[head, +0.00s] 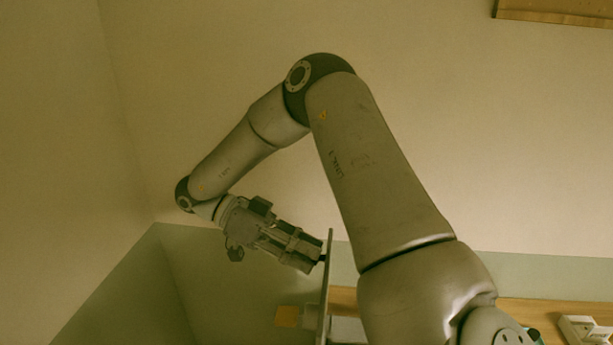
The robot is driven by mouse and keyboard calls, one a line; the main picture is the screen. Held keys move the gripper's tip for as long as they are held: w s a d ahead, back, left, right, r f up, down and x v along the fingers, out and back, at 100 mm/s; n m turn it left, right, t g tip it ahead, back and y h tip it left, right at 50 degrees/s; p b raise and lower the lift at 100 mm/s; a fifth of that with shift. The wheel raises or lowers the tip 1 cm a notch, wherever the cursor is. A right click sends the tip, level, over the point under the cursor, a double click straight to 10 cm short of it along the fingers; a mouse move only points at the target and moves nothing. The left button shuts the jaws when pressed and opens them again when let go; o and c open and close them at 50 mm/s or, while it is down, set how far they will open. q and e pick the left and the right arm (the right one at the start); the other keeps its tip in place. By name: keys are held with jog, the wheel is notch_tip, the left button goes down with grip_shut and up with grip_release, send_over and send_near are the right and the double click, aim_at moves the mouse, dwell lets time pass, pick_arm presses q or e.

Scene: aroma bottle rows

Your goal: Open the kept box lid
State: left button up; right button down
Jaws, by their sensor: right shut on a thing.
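My right gripper (318,259) is left of the picture's middle, at the end of my large grey arm. Its fingertips are shut on the upper part of a thin grey panel (328,288), which looks like the box lid. The panel stands nearly upright and is seen almost edge-on. Its lower end runs out of the picture at the bottom. The box itself cannot be made out; my arm and the picture's edge cover that area. My left gripper is out of view.
A wooden surface (553,312) shows at the lower right, with white items (581,329) at its right end. A small orange-tan block (288,316) is left of the panel. A wooden board (555,11) is at the top right. The wall behind is bare.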

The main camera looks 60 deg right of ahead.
jog(key=shift+f, duration=0.2)
jog(key=c, duration=1.2)
grip_release()
jog(key=shift+r, duration=0.1)
jog(key=shift+o, duration=0.2)
